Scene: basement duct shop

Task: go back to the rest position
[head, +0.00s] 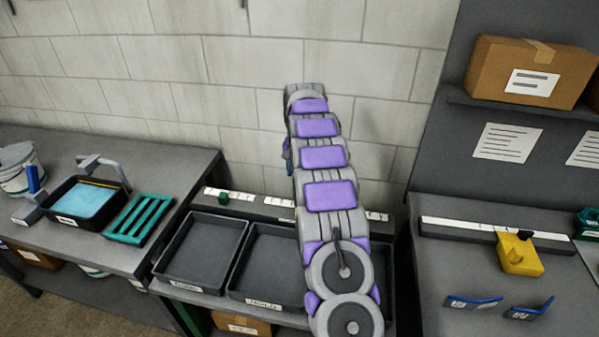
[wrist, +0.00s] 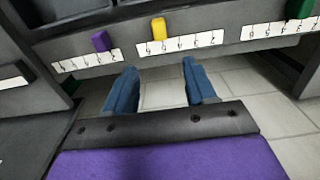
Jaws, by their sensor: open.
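My arm (head: 325,190) rises in the middle of the head view, in front of the block wall. My gripper (wrist: 162,80) shows in the wrist view with its two blue fingers spread apart. Nothing is between the fingers but pale tiles or blocks behind them. In the head view the gripper is mostly hidden behind the arm; only a bit of blue shows at the arm's left edge.
A grey rail with white scales (wrist: 235,40) carries purple (wrist: 101,41), yellow (wrist: 158,28) and green (wrist: 298,9) sliders. Trays (head: 203,250) lie below my arm. A left bench holds a blue-filled tub (head: 62,219) and green rack (head: 138,219); a yellow block (head: 518,256) sits right.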

